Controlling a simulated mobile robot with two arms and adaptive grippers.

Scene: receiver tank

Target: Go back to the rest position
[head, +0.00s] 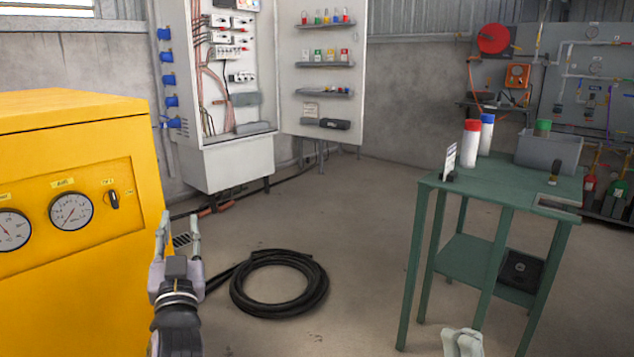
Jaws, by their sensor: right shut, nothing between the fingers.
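My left gripper (180,225) points upward at the lower left, in front of the right edge of the yellow machine. Its two fingers stand apart with nothing between them. My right gripper (462,338) shows only at the bottom edge, in front of the green table's legs. Its fingers are together and hold nothing; the rest of that arm is out of view.
A yellow machine (80,130) with gauges fills the left. A green table (480,190) with bottles and a grey bin (548,153) stands right. A coiled black hose (280,283) lies on the floor. An open electrical cabinet (225,165) stands behind.

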